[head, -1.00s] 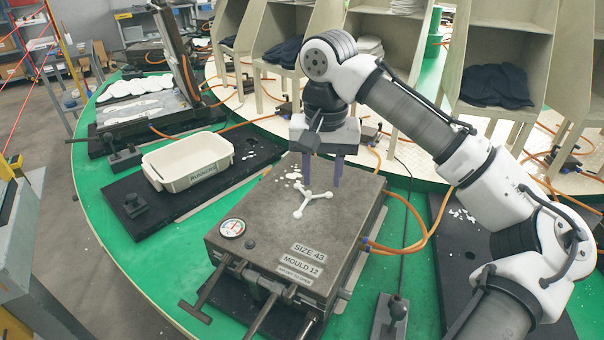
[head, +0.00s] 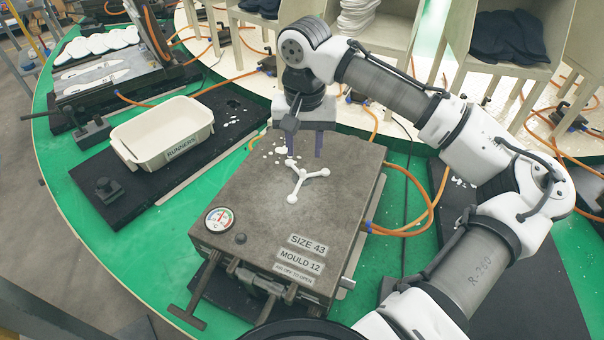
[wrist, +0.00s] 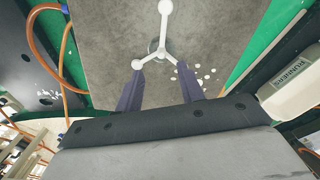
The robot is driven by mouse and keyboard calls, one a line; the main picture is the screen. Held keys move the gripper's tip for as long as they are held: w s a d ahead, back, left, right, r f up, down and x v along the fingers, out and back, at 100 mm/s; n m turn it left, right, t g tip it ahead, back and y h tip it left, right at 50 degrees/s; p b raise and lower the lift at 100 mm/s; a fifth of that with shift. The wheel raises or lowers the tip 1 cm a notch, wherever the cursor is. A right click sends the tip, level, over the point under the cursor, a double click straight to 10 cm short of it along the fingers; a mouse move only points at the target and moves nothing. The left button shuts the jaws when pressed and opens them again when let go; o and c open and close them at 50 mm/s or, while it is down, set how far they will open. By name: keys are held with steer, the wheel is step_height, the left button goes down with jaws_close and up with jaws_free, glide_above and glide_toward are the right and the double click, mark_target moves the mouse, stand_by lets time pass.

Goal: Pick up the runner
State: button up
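The runner (head: 298,180), a small white three-armed piece with round knobs, lies on the closed lid of the grey mould (head: 250,200) marked "SIZE 43, MOULD 12". My gripper (head: 305,154) is over the lid, at the far side of the runner, fingers pointing down. In the wrist view its two dark purple fingers (wrist: 160,72) are apart with nothing clamped between them. The runner also shows there (wrist: 163,28), its junction just beyond the fingertips and one knob by the left fingertip. I cannot tell whether they touch.
A cream bin labelled "RUNNERS" (head: 163,133) stands on a black plate to the left. White flakes (head: 281,151) lie on the lid. A gauge (head: 219,219) sits at its front left. Orange hoses (head: 412,226) run along its right. An open mould (head: 100,75) is at back left.

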mark_target(303, 171)
steer(key=shift+s+a+f+p, duration=0.1)
steer(key=shift+f+p, duration=0.35)
steer(key=shift+f, duration=1.1)
steer(key=shift+a+f+p, duration=0.1)
steer(key=shift+f+p, duration=0.3)
steer(key=shift+f, duration=1.1)
steer(key=shift+c, duration=0.2)
jaws_close()
